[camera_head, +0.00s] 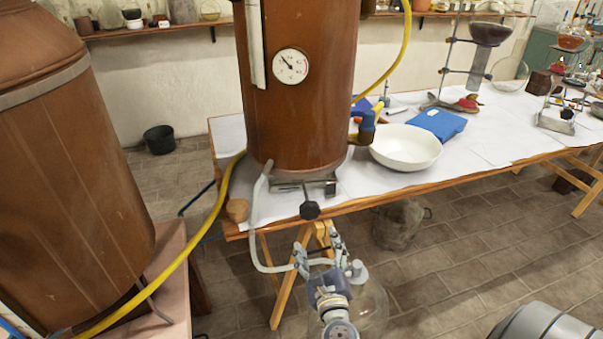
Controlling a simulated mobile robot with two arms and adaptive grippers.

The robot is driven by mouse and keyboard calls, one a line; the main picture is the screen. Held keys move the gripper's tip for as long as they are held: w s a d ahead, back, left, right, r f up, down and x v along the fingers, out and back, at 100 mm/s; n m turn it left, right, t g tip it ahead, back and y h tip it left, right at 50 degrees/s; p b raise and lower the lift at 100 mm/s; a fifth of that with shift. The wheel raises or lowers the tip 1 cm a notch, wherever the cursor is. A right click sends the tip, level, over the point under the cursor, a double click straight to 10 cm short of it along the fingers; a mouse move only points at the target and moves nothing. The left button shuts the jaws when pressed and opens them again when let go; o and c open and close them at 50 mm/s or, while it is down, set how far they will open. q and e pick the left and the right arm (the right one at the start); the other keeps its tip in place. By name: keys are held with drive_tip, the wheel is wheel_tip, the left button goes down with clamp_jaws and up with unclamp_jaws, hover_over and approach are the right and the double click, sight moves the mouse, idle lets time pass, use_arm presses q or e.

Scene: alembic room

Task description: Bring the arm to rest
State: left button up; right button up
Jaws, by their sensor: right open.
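My right gripper (318,243) shows at the lower middle, in front of the table's near edge. Its fingers point up and away and are apart. I see nothing held between them. A grey tube (254,225) comes down from the copper vessel (300,120) and bends toward a clear round glass flask (372,307). The gripper overlaps the tube's lower run and part of the flask, so I cannot tell whether they touch. My left gripper is not in view.
The white-topped table (500,135) holds a white bowl (405,147), a blue box (437,124) and glassware on stands. A second copper vessel (70,190) stands left. A yellow hose (185,262) crosses low. A sack-like container (398,224) stands under the table. Tiled floor at lower right is mostly clear.

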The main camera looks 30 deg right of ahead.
drive_tip(key=s+a+f+n+g+y, duration=0.1)
drive_tip(key=a+f+n+y, duration=0.1)
drive_tip(key=a+f+n, duration=0.45)
drive_tip(key=s+a+f+n+g+y+p, duration=0.1)
drive_tip(key=s+f+n+y, duration=0.2)
drive_tip(key=f, duration=0.6)
drive_tip(key=a+f+n+g+y, duration=0.2)
drive_tip(key=a+f+n, duration=0.1)
drive_tip(key=f+n, duration=0.35)
drive_tip(key=s+a+f+n+g+y, duration=0.1)
drive_tip(key=s+a+f+n+g, duration=0.1)
drive_tip(key=s+f+n, duration=0.4)
drive_tip(key=s+a+f+n+g+y, duration=0.1)
drive_tip(key=s+a+f+n+g, duration=0.15)
drive_tip(key=s+f, duration=0.5)
drive_tip(key=s+d+f+n+g, duration=0.2)
drive_tip(key=s+f+n, duration=0.2)
drive_tip(key=s, duration=0.4)
drive_tip(key=s+d+f+n+g+h+p, duration=0.1)
drive_tip(key=s+f+n, duration=0.3)
drive_tip(key=s, duration=0.4)
drive_tip(key=s+d+f+n+g, duration=0.3)
drive_tip(key=s+f+n+g, duration=0.1)
drive_tip(key=s, duration=0.3)
drive_tip(key=shift+s+f+n+h, duration=0.2)
drive_tip(key=shift+s+n+h, duration=0.15)
drive_tip(key=shift+n, duration=0.2)
drive_tip(key=shift+a, duration=0.1)
